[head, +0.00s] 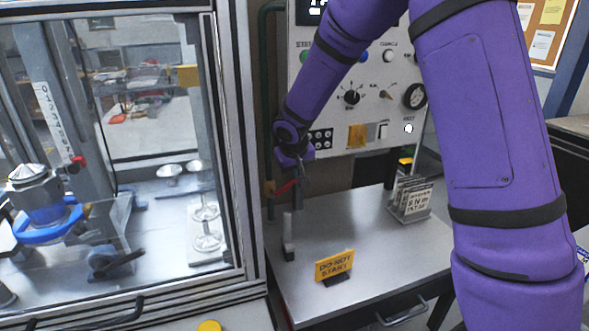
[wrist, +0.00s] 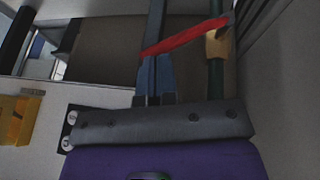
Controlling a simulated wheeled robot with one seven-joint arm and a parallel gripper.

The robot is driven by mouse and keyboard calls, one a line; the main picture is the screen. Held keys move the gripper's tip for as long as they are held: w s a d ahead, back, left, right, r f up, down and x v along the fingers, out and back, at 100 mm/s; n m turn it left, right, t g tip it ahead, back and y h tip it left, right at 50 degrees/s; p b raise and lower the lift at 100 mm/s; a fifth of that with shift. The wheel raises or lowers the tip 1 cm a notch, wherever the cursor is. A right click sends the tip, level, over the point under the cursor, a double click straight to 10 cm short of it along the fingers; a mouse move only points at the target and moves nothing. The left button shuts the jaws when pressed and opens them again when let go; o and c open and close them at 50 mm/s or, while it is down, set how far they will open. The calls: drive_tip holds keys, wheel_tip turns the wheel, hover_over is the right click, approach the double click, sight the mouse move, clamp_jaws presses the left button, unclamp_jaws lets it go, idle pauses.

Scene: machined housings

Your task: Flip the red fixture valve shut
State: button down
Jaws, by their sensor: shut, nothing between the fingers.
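The red valve lever (head: 287,187) sticks out to the right, tilted slightly up, from a brass valve body (head: 268,188) on a green vertical pipe (head: 267,110). In the wrist view the lever (wrist: 187,37) slants from the brass body (wrist: 217,46) on the right down to the left, its free end at my fingertips. My gripper (head: 303,177) is at the lever's free end in the head view; in the wrist view its fingers (wrist: 156,66) are together and empty. I cannot tell whether they touch the lever.
A control panel (head: 345,75) with knobs and a gauge stands behind my arm. The steel bench (head: 375,262) below holds a yellow sign (head: 334,265), a small grey post (head: 288,236) and a card rack (head: 411,198). A glazed cabinet (head: 243,130) stands close on the left.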

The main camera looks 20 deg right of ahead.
drive_tip(key=shift+d+f+y, duration=0.3)
drive_tip(key=shift+d+y, duration=0.1)
idle(0.5)
drive_tip(key=shift+m+y, duration=0.3)
drive_tip(key=shift+y, duration=0.6)
drive_tip(key=shift+d+f, duration=0.45)
drive_tip(key=shift+f, duration=0.3)
drive_tip(key=shift+d+f, duration=0.5)
drive_tip(key=shift+f, duration=0.25)
drive_tip(key=shift+d+f, duration=0.45)
drive_tip(key=shift+f, duration=0.3)
